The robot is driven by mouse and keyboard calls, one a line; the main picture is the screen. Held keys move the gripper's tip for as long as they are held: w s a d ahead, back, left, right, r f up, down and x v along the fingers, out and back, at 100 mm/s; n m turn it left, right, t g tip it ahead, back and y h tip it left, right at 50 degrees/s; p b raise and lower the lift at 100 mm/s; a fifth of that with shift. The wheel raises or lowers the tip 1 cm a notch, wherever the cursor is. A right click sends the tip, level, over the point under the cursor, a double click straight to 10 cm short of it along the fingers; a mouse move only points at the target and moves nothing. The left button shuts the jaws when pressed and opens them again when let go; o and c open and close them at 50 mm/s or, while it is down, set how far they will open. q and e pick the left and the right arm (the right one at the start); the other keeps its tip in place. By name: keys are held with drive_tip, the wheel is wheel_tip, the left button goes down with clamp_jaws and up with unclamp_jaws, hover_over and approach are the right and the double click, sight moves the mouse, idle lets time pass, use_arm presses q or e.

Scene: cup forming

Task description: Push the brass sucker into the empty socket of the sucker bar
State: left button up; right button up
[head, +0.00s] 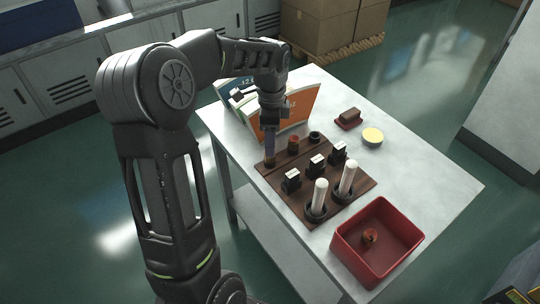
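The sucker bar (282,154) is a dark strip along the back of the brown board. My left gripper (269,154) points down at its left end, over a small brownish-brass piece (270,163), which looks like the brass sucker. The fingertips meet or cover its top. I see the fingers nearly edge-on, so their gap and the sucker's depth in the socket are hidden. A red-brown sucker (293,142) stands in the middle of the bar and a black one (315,136) at its right end. My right gripper is out of view.
Several black blocks (316,164) and two white cylinders in black rings (347,178) stand on the board in front. A red bin (342,248) holds a copper-coloured piece (370,237).

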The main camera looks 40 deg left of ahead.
use_arm(q)
wheel_tip(320, 180, down, 5)
drive_tip(key=shift+d+f, duration=0.1)
drive_tip(key=shift+f, duration=0.05)
idle(0.4)
drive_tip(key=shift+c, duration=0.2)
clamp_jaws()
idle(0.5)
